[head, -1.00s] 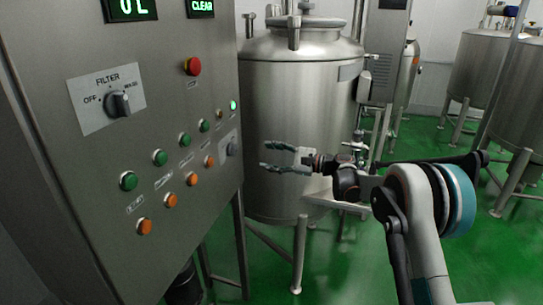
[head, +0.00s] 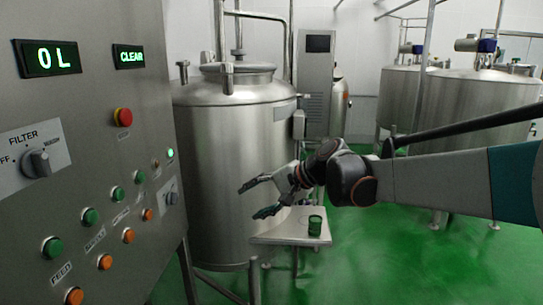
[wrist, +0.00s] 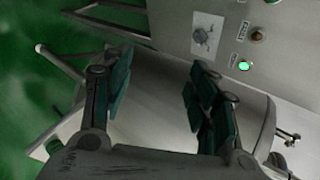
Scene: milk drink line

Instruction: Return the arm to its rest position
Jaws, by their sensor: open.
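My gripper (head: 254,199) is open and empty in the head view, its fingers pointing left toward the control panel (head: 88,200). It is in front of the steel tank (head: 225,130) and above the small shelf (head: 290,232). My arm reaches in from the right edge, nearly level. In the wrist view my gripper (wrist: 158,100) shows two spread dark green fingers with nothing between them. The panel (wrist: 215,75) with a lit green lamp (wrist: 244,65) lies beyond the fingers there.
The panel carries a red stop button (head: 123,117), a filter knob (head: 37,163) and several green and orange buttons. A green cup-like object (head: 314,225) is on the small shelf. More tanks (head: 460,105) stand at the back right. Green floor is open at the lower right.

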